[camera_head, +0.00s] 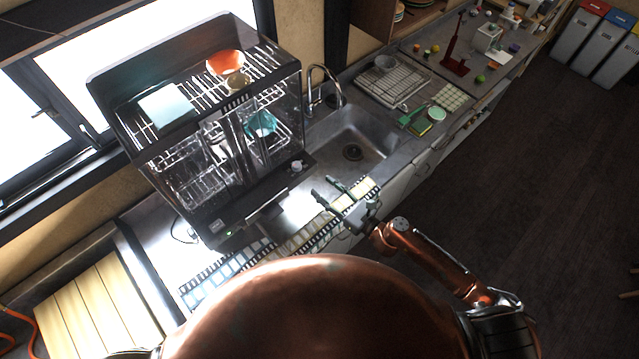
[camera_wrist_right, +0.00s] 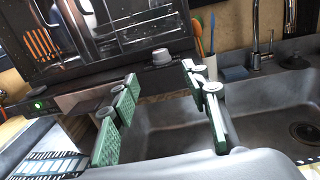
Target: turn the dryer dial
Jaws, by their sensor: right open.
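The dish dryer (camera_head: 205,130) is a dark glass-sided cabinet with racks inside, standing on the counter left of the sink. Its dial (camera_head: 297,165) is a small light knob on the right part of the front base. In the right wrist view the dial (camera_wrist_right: 161,57) is a grey knob with a pale rim, beyond the fingers and between them. My right gripper (camera_head: 333,187) is open and empty, in front of the dryer and below the dial in the head view. In the right wrist view its green-padded fingers (camera_wrist_right: 160,100) stand apart, not touching the dial. My left gripper is not visible.
The sink (camera_head: 350,150) with a tall faucet (camera_head: 318,85) lies right of the dryer. A green light (camera_wrist_right: 38,104) glows at the dryer's left base. A drying rack (camera_head: 390,85) sits beyond the sink. A patterned strip (camera_head: 240,262) lies along the counter front.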

